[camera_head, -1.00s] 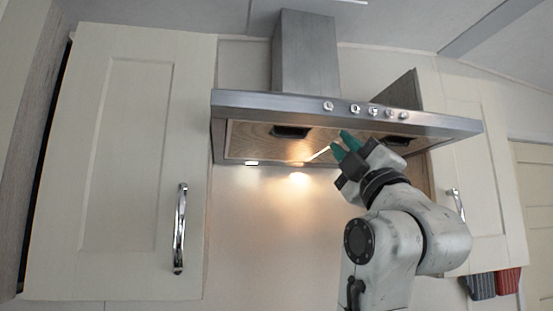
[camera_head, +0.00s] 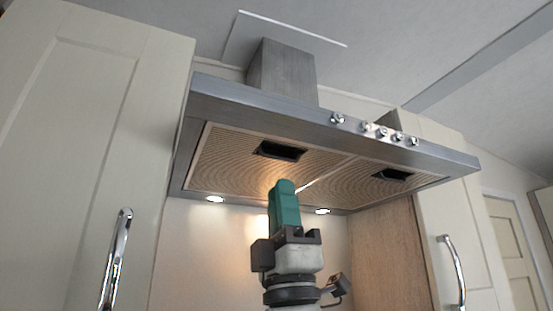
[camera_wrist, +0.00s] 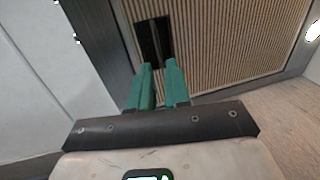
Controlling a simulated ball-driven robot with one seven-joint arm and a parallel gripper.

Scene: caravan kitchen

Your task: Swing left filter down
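The left filter (camera_head: 225,160) is a ribbed, tan-looking panel flush in the underside of the steel range hood. It has a black recessed handle (camera_head: 280,151) near the hood's front edge. My gripper (camera_head: 284,188) has teal fingers and points up beneath the hood, below and slightly right of that handle in the head view. In the wrist view the two fingertips (camera_wrist: 159,65) are a small gap apart, with nothing between them. A black handle recess (camera_wrist: 154,42) shows just beyond them in the ribbed panel (camera_wrist: 225,35). Whether they touch it cannot be told.
The right filter (camera_head: 350,180) has its own black handle (camera_head: 393,175). Knobs (camera_head: 366,127) line the hood front (camera_head: 240,100). Cream cabinets with chrome handles stand left (camera_head: 130,150) and right (camera_head: 432,215). Two lamps glow at the hood's back edge.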

